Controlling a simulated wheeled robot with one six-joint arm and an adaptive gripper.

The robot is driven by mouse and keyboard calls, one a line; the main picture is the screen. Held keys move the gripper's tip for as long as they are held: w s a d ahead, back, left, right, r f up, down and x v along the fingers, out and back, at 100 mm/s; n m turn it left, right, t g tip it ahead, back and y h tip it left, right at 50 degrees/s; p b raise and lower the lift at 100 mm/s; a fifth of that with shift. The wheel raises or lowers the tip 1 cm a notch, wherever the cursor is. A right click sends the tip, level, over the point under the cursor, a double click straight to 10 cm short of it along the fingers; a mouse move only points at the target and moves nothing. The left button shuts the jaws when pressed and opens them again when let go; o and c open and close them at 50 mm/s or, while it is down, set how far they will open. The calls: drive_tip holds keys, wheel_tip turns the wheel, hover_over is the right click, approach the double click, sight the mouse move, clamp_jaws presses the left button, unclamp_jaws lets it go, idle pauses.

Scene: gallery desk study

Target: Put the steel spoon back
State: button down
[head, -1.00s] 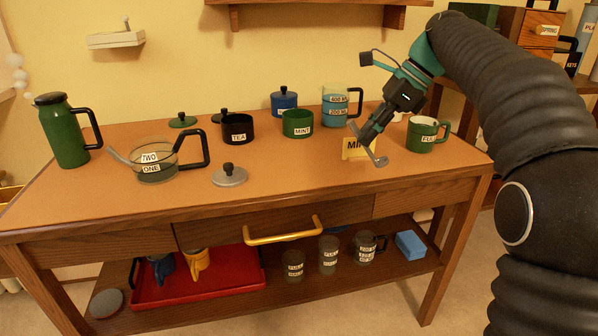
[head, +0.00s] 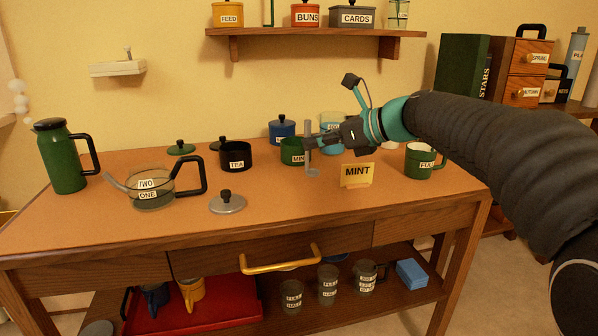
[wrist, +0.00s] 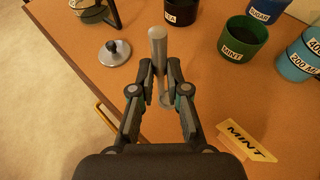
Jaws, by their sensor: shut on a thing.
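The steel spoon (head: 308,160) is in my gripper (head: 311,142), its grey handle upright and its bowl end low, above the desk. In the wrist view the spoon's handle (wrist: 158,45) stands between the fingertips of my gripper (wrist: 160,82), which is shut on it. In the head view the spoon is in front of the green MINT canister (head: 289,152) and partly covers it. In the wrist view the open MINT canister (wrist: 241,42) is to the right of the spoon, apart from it.
A yellow MINT card (head: 357,174) stands to the right of the spoon. The black TEA canister (head: 235,155), a grey lid (head: 227,202) and a glass teapot (head: 150,192) are to the left. A green mug (head: 421,160) is at the right. The desk front is clear.

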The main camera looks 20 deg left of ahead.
drive_tip(key=shift+s+a+f+b, duration=0.15)
drive_tip(key=shift+a+f, duration=0.45)
drive_tip(key=shift+f, duration=0.45)
drive_tip(key=shift+w+a+f+b, duration=0.1)
drive_tip(key=shift+a+f+b, duration=0.1)
drive_tip(key=shift+a+f, duration=0.65)
drive_tip(key=shift+s+a+f+b, duration=0.15)
drive_tip(key=shift+a+f, duration=0.25)
drive_tip(key=shift+f, duration=0.85)
drive_tip(key=c, duration=1.2)
unclamp_jaws()
drive_tip(key=shift+o, duration=0.2)
drive_tip(key=shift+d, duration=0.1)
drive_tip(key=v, duration=1.2)
drive_tip(key=shift+s, duration=0.1)
